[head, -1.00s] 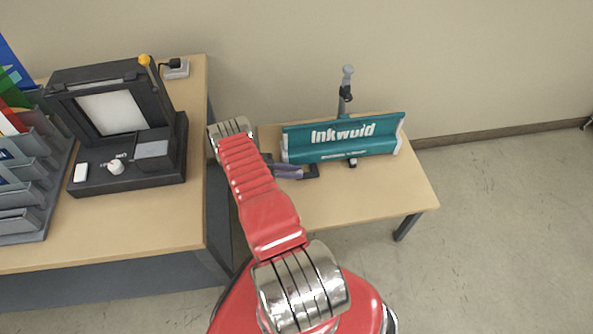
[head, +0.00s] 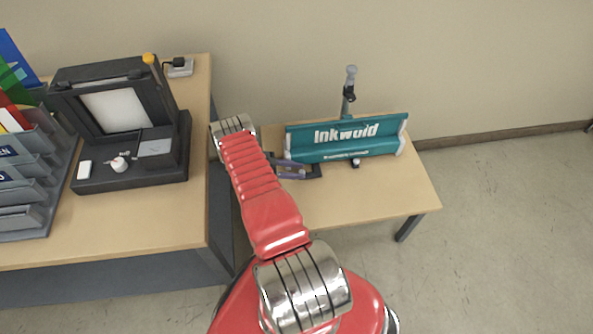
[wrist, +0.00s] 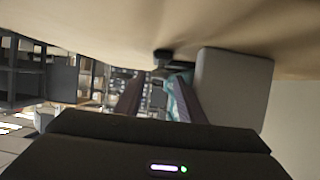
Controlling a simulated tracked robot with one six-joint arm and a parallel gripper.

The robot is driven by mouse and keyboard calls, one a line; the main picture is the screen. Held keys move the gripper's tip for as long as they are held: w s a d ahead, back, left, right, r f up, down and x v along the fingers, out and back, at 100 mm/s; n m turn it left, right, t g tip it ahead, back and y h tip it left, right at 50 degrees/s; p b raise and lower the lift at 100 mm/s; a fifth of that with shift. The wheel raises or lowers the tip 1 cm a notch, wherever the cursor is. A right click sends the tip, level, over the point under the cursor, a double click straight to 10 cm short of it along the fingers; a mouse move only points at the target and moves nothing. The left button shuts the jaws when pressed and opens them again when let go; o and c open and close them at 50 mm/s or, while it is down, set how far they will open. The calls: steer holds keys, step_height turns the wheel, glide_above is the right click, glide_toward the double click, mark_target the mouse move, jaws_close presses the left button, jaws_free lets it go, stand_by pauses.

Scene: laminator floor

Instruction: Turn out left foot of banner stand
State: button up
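The banner stand (head: 347,141) lies along the small table, a teal case with white lettering and pale end caps. A dark foot (head: 315,172) shows under its left end, and a small pale-tipped part (head: 356,163) sits at its front middle. My gripper (head: 302,170) is low over the table at the left end, its fingertips close to the dark foot. In the wrist view my two fingers (wrist: 157,82) are apart. A dark piece (wrist: 162,57), likely the foot, lies just beyond their tips beside a grey block (wrist: 235,95), likely the end cap. Contact cannot be told.
A grey post (head: 349,90) stands behind the banner case. A larger desk (head: 120,225) on the left holds a black laminator-like machine (head: 130,125) and a grey file rack (head: 30,180). The small table's front right (head: 390,190) is clear.

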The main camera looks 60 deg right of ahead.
step_height(320, 180, up, 10)
steer(key=shift+f, duration=0.25)
stand_by(0.4)
stand_by(0.6)
